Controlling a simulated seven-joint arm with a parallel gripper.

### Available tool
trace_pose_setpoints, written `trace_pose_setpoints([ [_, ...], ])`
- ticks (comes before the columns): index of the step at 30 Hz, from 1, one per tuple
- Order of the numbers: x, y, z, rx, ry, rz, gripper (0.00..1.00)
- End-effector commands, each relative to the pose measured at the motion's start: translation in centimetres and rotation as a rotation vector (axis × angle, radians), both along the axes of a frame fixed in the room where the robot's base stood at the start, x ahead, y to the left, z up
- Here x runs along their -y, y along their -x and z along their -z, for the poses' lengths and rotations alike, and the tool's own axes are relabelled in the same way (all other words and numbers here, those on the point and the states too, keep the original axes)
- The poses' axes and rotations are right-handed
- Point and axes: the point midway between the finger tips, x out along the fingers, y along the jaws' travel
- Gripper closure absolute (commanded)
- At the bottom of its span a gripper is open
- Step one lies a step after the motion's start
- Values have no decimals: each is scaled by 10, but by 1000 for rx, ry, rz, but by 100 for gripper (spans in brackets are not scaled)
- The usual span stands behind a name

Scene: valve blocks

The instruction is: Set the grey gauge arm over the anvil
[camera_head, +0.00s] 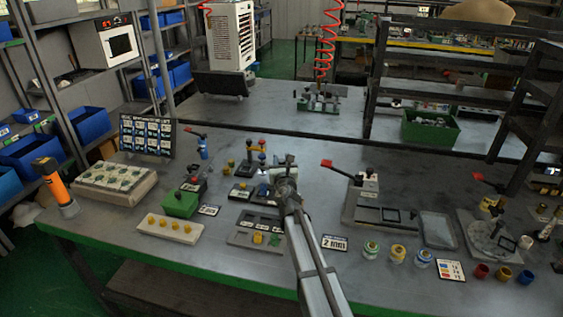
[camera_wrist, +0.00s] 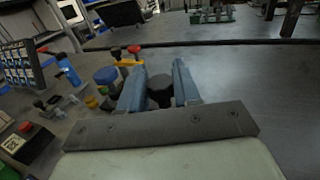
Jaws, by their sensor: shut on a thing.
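My gripper (camera_head: 286,164) is over the middle of the bench, beside a small station (camera_head: 250,170) with yellow, blue and red parts. In the wrist view, my gripper's two blue-grey fingers (camera_wrist: 160,88) are shut on a dark round knob (camera_wrist: 160,96). What the knob belongs to is hidden behind the gripper, so I cannot tell whether it is on the grey gauge arm. The station's yellow bar (camera_wrist: 128,62) and blue round part (camera_wrist: 105,75) stand left of the fingers. I cannot pick out the anvil for certain.
A green box (camera_head: 180,203) and a tray of yellow pegs (camera_head: 169,229) are to the left. A grey fixture with a red-handled lever (camera_head: 327,163) stands to the right. Several small jars (camera_head: 397,253) are at the front right. Bare bench lies behind my gripper.

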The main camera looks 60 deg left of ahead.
Motion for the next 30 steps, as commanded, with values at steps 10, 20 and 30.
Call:
trace_pose_setpoints([
  [10, 0, 1, 0, 0, 1, -3, 100],
  [20, 0, 1, 0, 0, 0, -2, 47],
  [30, 7, 4, 0, 0, 0, -1, 47],
])
